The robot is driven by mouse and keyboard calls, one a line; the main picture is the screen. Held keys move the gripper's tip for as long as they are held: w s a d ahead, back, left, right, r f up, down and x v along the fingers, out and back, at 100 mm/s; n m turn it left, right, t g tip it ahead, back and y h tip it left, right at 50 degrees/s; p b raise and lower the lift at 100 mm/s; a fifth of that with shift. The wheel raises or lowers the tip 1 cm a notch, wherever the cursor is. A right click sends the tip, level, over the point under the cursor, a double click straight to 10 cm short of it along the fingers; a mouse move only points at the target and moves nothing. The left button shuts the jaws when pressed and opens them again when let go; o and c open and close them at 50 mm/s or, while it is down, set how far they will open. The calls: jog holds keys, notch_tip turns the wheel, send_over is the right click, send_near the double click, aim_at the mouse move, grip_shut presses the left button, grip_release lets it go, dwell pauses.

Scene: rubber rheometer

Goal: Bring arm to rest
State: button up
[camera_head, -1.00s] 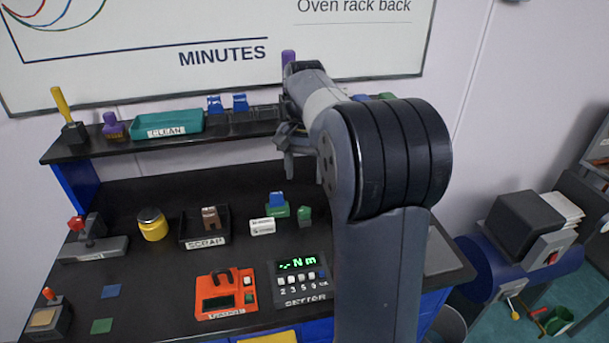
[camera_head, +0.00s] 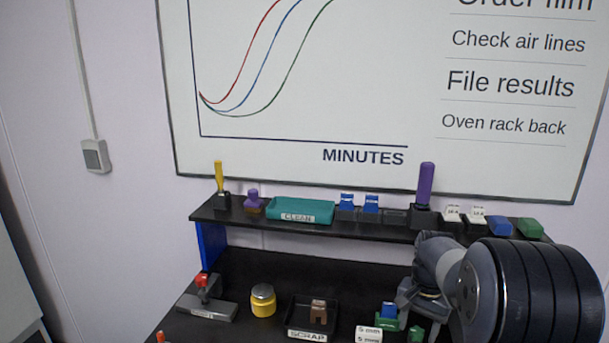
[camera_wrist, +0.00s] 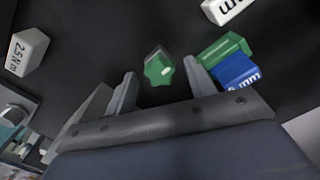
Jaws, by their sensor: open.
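My gripper (camera_wrist: 160,87) is open and empty in the wrist view, its two fingers spread above the black bench. A green knob-like piece (camera_wrist: 158,68) shows between the fingertips, apart from them as far as I can tell. My gripper (camera_head: 420,306) also shows in the head view, in front of the bench at the right, partly hidden by my own arm. A blue block on a green block (camera_head: 388,316) stands just left of it, and the green piece (camera_head: 416,335) is below it at the picture's lower edge.
A black shelf (camera_head: 300,222) holds a teal CLEAN tray (camera_head: 300,211), a purple-handled tool (camera_head: 426,185) and several small blocks. On the bench are a SCRAP tray (camera_head: 307,336), a yellow jar (camera_head: 263,301) and a red-knobbed device (camera_head: 206,300). A 2.5 N m block (camera_wrist: 27,52) lies left in the wrist view.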

dwell(0.4)
notch_tip(320, 180, up, 11)
jog(key=b, duration=0.1)
notch_tip(320, 180, down, 11)
jog(key=shift+f+p, duration=0.15)
jog(key=shift+p, duration=0.4)
jog(key=n, duration=0.5)
jog(key=shift+b, duration=0.3)
jog(key=n, duration=0.5)
jog(key=shift+n+b, duration=0.3)
jog(key=shift+b, duration=0.05)
jog(key=n+b, duration=0.1)
jog(key=n, duration=0.4)
jog(key=n+b, duration=0.1)
jog(key=n, duration=0.3)
jog(key=shift+n, duration=0.3)
jog(key=shift+s+r, duration=0.1)
jog(key=shift+r, duration=0.1)
